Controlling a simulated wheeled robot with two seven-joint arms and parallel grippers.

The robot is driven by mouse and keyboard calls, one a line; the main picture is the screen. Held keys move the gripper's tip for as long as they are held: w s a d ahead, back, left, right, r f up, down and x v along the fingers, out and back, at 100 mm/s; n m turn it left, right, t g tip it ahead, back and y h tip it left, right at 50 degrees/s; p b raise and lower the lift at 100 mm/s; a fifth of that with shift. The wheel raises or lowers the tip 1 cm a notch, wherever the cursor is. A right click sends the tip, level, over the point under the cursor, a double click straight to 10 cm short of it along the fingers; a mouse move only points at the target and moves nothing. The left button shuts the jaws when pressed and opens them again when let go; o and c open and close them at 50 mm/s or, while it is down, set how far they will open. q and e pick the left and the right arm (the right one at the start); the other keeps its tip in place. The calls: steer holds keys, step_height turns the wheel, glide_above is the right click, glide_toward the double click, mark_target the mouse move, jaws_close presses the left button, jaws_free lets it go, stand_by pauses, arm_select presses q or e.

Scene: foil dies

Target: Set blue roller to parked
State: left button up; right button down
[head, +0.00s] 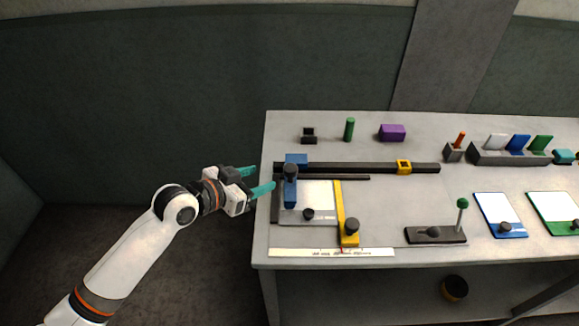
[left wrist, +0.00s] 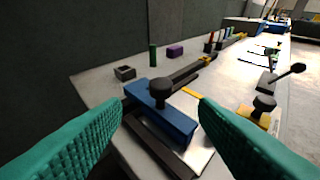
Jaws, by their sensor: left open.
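The blue roller (head: 291,186) sits at the left end of a dark rail (head: 350,168), with a black knob on top. In the left wrist view the blue roller (left wrist: 165,112) lies ahead of my fingers, and its black knob (left wrist: 162,88) appears between them. My left gripper (head: 256,179) is open and empty, just left of the roller at the table's left edge. Its two teal fingers are apart from the roller. My right gripper is not in view.
A yellow slider (head: 404,166) sits on the rail. A green cylinder (head: 349,130), purple block (head: 392,132) and small dark box (head: 309,135) stand behind.

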mark_target(288, 169)
arm_select(q)
steer(key=p+x, duration=0.1)
steer(key=x, duration=1.1)
steer(key=shift+d+r, duration=0.1)
steer(key=shift+r, duration=0.1)
jaws_close()
